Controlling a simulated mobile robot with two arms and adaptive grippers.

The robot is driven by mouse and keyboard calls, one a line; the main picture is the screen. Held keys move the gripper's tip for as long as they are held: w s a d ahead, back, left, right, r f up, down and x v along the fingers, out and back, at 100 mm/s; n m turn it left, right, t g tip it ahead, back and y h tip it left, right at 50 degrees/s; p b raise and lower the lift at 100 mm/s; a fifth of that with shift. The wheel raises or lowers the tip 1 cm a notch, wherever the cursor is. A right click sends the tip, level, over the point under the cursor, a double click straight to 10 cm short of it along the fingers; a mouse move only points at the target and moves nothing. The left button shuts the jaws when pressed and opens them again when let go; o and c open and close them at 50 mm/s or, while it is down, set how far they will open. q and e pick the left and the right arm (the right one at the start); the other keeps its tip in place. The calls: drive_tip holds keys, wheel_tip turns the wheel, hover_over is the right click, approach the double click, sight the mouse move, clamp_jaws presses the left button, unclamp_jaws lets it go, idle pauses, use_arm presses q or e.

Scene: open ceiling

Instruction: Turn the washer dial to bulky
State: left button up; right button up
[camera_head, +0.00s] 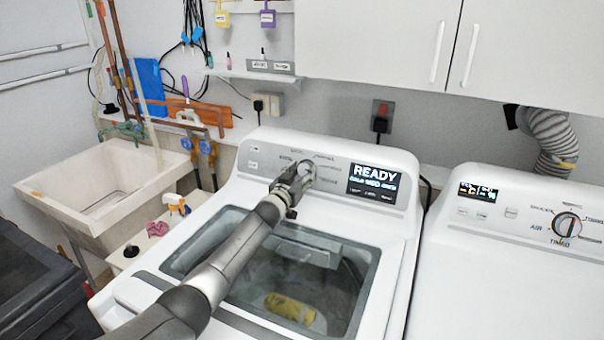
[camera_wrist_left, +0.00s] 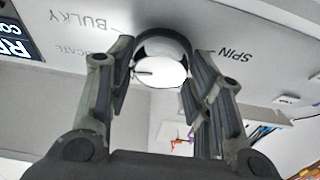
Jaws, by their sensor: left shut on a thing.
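The washer dial (camera_head: 307,165) is a round knob on the slanted control panel of the left-hand machine, mostly hidden by my left gripper (camera_head: 296,176) in the head view. In the left wrist view the dial (camera_wrist_left: 161,68), with a dark rim and pale face, sits between the two fingers of my left gripper (camera_wrist_left: 158,50). The fingers are shut on its sides. A short dark mark on the face points left in that view. My right gripper is not in view.
The washer's display (camera_head: 376,182) reads READY. Below the panel is its glass lid (camera_head: 290,250), with something yellow (camera_head: 290,307) inside. A dryer (camera_head: 500,270) with its own dial (camera_head: 567,225) stands to the right. A sink (camera_head: 110,190) is at left, white cabinets (camera_head: 400,40) above.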

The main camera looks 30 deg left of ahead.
use_arm(q)
drive_tip(key=m+h, duration=0.1)
drive_tip(key=m, duration=0.3)
drive_tip(key=shift+a+h, duration=0.2)
drive_tip(key=shift+h, duration=0.2)
drive_tip(key=shift+m+g+h+p, duration=0.45)
drive_tip(key=shift+m+h, duration=0.45)
drive_tip(key=shift+m, duration=1.5)
drive_tip(key=o, duration=1)
drive_tip(key=shift+s, duration=0.1)
drive_tip(key=shift+s+a, duration=0.25)
drive_tip(key=shift+s, duration=0.5)
drive_tip(key=shift+s+a+r, duration=0.15)
drive_tip(key=shift+s+a, duration=0.05)
drive_tip(key=shift+s, duration=1.5)
drive_tip(key=shift+s+a+r, duration=0.1)
drive_tip(key=shift+s+a, duration=0.15)
drive_tip(key=shift+s, duration=1.45)
drive_tip(key=shift+s+a+r, duration=0.15)
drive_tip(key=shift+s+a, duration=0.05)
drive_tip(key=shift+s, duration=1.5)
